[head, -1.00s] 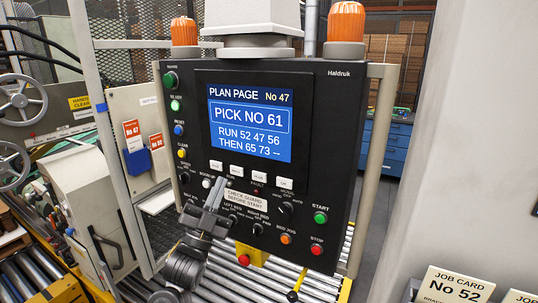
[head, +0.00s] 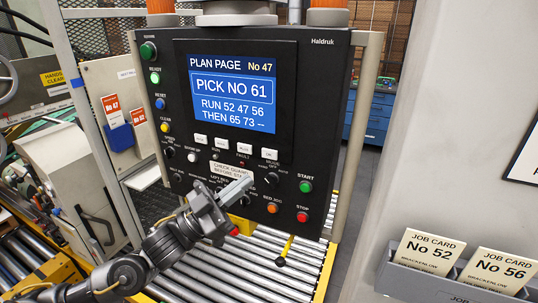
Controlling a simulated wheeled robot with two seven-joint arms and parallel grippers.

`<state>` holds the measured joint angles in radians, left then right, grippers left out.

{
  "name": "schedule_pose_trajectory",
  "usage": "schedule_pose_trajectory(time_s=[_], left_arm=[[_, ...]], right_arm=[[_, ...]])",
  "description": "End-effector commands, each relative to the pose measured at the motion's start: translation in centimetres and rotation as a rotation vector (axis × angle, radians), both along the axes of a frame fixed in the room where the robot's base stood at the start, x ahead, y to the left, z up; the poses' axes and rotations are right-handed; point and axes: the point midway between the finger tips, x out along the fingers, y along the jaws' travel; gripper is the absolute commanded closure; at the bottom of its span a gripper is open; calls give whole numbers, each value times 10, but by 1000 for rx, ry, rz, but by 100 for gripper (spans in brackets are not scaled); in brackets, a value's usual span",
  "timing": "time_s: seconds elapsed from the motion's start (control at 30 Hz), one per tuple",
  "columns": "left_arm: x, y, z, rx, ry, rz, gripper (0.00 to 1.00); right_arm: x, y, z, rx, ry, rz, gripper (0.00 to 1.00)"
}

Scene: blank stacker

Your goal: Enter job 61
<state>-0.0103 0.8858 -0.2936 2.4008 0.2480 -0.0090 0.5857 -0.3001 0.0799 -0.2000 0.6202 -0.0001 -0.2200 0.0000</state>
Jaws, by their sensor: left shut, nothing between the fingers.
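The black control panel (head: 330,100) stands in the middle of the head view. Its blue screen (head: 235,95) reads PLAN PAGE No 47, PICK NO 61, RUN 52 47 56, THEN 65 73 --. Below the screen is a row of several white buttons (head: 222,143); their labels are too small to read. My left gripper (head: 243,183) is shut and empty, in front of the panel's lower part. It overlaps the CHECK GUARD BEFORE START plate (head: 231,169) and hides controls behind it. I cannot tell whether it touches the panel. My right gripper is not in view.
A green START button (head: 306,187), red STOP button (head: 302,217) and orange jog button (head: 271,208) sit at the panel's lower right. A black knob (head: 272,178) is near my fingertips. Job cards 52 (head: 432,252) and 56 (head: 495,268) stand in a grey holder (head: 420,285).

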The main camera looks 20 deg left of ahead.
Motion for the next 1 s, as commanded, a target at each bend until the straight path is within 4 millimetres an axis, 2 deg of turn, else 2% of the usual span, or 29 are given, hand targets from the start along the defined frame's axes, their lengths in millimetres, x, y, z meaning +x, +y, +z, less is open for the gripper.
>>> schedule_pose_trajectory(time_s=[0.23, 0.37, 0.8, 1.0], left_arm=[[2, 0, 0, 0, -2, 2, 100], [10, 1, 0, 1, -5, 2, 100], [67, 2, 1, 0, -4, 3, 100], [83, 2, 1, 2, -3, 3, 100]], right_arm=[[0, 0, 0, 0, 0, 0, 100], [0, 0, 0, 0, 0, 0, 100], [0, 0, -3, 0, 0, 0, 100], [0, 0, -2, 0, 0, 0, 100]])
